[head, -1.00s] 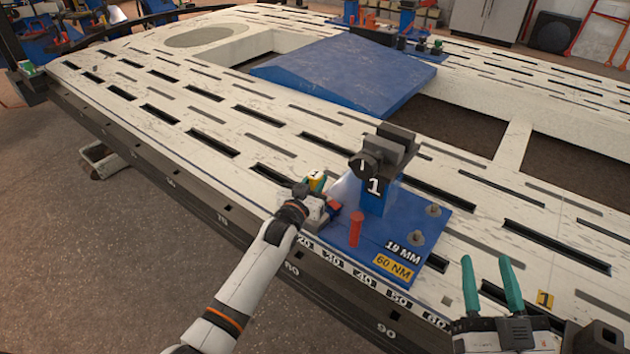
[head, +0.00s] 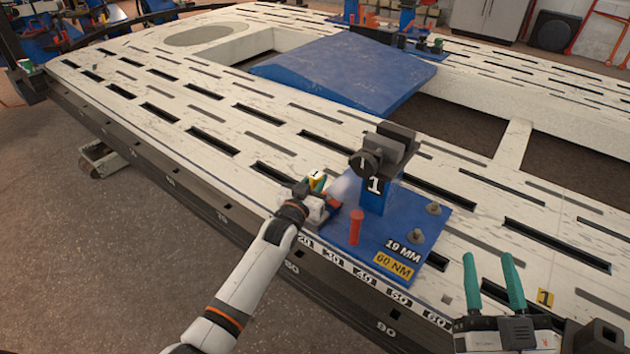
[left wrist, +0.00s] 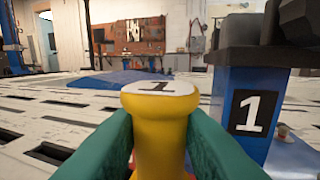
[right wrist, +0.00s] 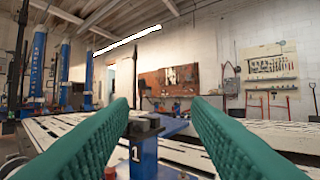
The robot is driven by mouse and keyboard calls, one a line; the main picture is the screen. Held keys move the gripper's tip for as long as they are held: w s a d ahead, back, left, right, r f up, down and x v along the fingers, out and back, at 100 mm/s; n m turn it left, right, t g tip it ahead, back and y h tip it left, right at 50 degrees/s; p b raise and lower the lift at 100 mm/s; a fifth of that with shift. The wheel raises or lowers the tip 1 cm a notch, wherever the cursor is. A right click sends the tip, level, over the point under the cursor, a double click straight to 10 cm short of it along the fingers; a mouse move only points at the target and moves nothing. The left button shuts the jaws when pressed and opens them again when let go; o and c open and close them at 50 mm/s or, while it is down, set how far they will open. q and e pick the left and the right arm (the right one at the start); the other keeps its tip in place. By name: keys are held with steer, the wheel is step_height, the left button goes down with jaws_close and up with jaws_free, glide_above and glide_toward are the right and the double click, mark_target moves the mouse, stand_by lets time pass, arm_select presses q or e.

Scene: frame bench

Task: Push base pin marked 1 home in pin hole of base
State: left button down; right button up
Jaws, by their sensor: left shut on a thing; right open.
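The yellow base pin marked 1 (left wrist: 160,115) stands upright between the green fingers of my left gripper (head: 316,187), which is shut on it. The pin's top also shows in the head view (head: 317,178), at the left edge of the blue base (head: 385,245). The pin's lower end and the pin hole are hidden, so I cannot tell how deep it sits. The base carries a post marked 1 (head: 374,196) with a dark clamp head (head: 385,152). My right gripper (head: 488,258) is open and empty at the lower right, apart from the base.
A red pin (head: 356,228) stands upright in the base's front part. Two grey bolts (head: 416,237) sit on its right side. The white slotted bench (head: 225,110) is mostly clear around the base. A blue ramp (head: 345,75) lies further back, beside dark openings.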

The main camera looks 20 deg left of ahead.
arm_select(q)
steer(key=shift+f, duration=0.15)
arm_select(e)
steer(key=shift+s+r+t+y, duration=0.2)
steer(key=shift+r+t+y, duration=0.1)
steer(key=shift+r, duration=0.2)
arm_select(q)
steer(key=shift+f+b, duration=0.25)
steer(key=shift+b, duration=0.1)
arm_select(e)
steer(key=shift+s+r+t, duration=0.25)
steer(key=shift+r+t, duration=0.25)
steer(key=shift+r, duration=0.1)
arm_select(q)
steer(key=shift+f, duration=0.25)
arm_select(e)
steer(key=shift+s+r+t+y, duration=0.3)
steer(key=shift+r+t, duration=0.2)
steer(key=shift+r, duration=0.05)
arm_select(q)
steer(key=shift+f+b, duration=0.3)
steer(key=shift+b, duration=0.05)
arm_select(e)
steer(key=shift+s+r+t, duration=0.4)
steer(key=shift+r+t, duration=0.1)
arm_select(q)
steer(key=shift+f, duration=0.25)
arm_select(e)
steer(key=shift+s+r+t, duration=0.4)
steer(key=shift+r, duration=0.1)
